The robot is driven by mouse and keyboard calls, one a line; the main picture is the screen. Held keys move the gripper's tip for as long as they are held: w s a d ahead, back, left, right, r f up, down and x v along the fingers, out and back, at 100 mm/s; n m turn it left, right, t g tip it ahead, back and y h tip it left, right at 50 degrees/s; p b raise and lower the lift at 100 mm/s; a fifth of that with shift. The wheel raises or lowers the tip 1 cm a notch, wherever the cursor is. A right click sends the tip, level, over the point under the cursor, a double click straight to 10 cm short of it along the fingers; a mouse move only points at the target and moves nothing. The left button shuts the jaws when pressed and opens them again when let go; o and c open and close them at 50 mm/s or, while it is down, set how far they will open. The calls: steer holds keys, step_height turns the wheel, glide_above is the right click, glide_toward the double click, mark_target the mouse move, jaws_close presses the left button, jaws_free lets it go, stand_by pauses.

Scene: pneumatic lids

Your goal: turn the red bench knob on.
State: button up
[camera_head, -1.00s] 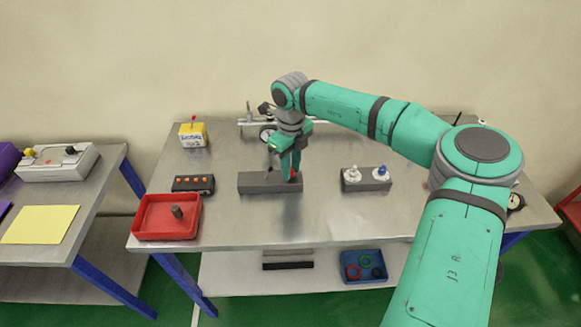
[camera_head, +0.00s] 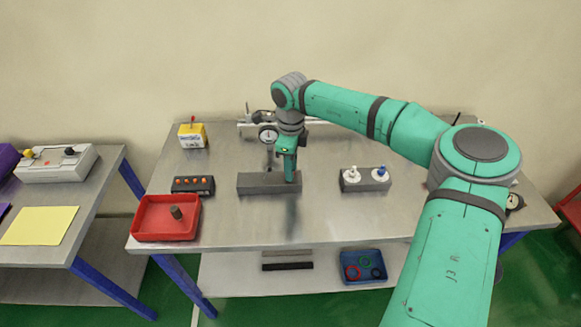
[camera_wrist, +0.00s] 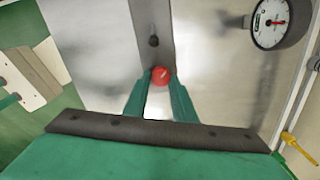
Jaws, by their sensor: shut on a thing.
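The red knob (camera_wrist: 160,75) sits near one end of a dark grey block; in the wrist view it is round with a small pale mark. The block (camera_head: 258,188) lies on the bench's middle, and its bar also shows in the wrist view (camera_wrist: 149,15). My gripper (camera_wrist: 159,84) points down over the block's right end, its two green fingers shut on the red knob from both sides. In the head view my gripper (camera_head: 290,180) hides the knob. A small dark knob (camera_wrist: 153,40) stands farther along the same block.
A block with white and blue knobs (camera_head: 366,183) is to the right. A box with orange buttons (camera_head: 193,185) and a red tray (camera_head: 148,226) are to the left. A round gauge (camera_wrist: 271,22) stands close by. The bench front (camera_head: 300,225) is clear.

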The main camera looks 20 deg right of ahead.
steer(key=o, duration=1.1)
steer(key=shift+c, duration=0.2)
step_height(320, 180, up, 11)
steer(key=shift+a+f, duration=0.1)
steer(key=shift+f, duration=0.05)
